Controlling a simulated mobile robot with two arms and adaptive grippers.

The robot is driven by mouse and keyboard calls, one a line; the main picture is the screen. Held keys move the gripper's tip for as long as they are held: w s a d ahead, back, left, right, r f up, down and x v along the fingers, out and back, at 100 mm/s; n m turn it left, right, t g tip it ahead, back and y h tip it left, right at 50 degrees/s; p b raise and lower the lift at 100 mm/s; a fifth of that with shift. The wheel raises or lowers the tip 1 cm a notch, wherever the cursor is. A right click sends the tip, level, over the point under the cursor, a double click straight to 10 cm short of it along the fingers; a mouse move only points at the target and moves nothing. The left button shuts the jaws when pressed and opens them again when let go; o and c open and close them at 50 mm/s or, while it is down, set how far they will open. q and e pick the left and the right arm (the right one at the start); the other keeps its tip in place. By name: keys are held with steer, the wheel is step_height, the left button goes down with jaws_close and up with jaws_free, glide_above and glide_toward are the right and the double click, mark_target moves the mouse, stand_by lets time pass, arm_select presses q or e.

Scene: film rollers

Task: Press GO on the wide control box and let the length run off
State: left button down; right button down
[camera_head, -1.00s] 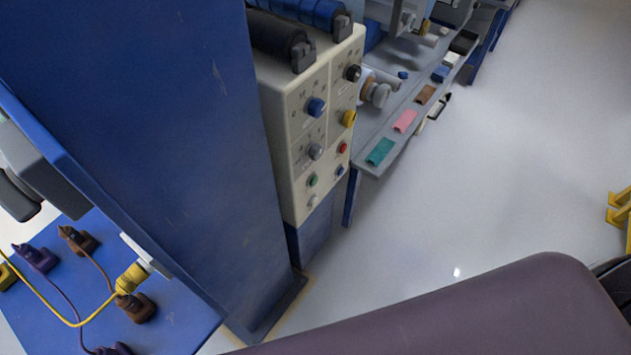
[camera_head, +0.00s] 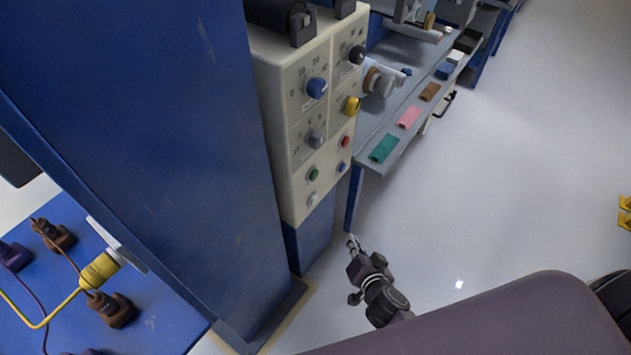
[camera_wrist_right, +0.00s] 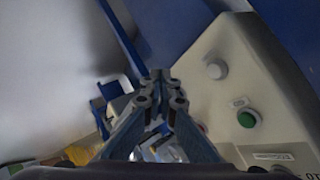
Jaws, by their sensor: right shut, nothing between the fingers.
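The cream control box (camera_head: 270,75) stands on a blue pedestal, its face carrying several knobs and round buttons. Low on the face are a green button (camera_head: 313,174), a white button (camera_head: 311,199), a red button (camera_head: 345,141) and a blue button (camera_head: 342,167). I cannot read a GO label. My right gripper (camera_head: 352,241) is shut and empty, below and to the right of the box, apart from it. In the right wrist view its fingertips (camera_wrist_right: 160,76) lie left of the green button (camera_wrist_right: 248,118) and the white button (camera_wrist_right: 215,69). My left gripper is not in view.
A tall blue panel (camera_head: 150,130) stands left of the box. A grey bench (camera_head: 375,175) with coloured swatches runs behind it to the right. A blue board (camera_head: 170,310) with plugs and cables lies at lower left.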

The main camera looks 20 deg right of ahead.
mark_target(314, 175)
steer(key=w+r+m+t+b, duration=0.1)
steer(key=w+r+m+t, duration=0.1)
steer(key=r, duration=0.4)
steer(key=w+d+r+m+t+b, duration=0.1)
steer(key=w+r+m, duration=0.1)
steer(key=r, duration=0.5)
steer(key=shift+w+r+t+h, duration=0.25)
steer(key=shift+w+t+h, duration=0.1)
steer(key=shift+t+h, duration=0.05)
steer(key=shift+w, duration=0.1)
steer(key=w+a, duration=0.5)
steer(key=w, duration=0.1)
steer(key=shift+w+a, duration=0.2)
steer(key=shift+w, duration=0.2)
steer(key=shift+w, duration=0.1)
stand_by(0.3)
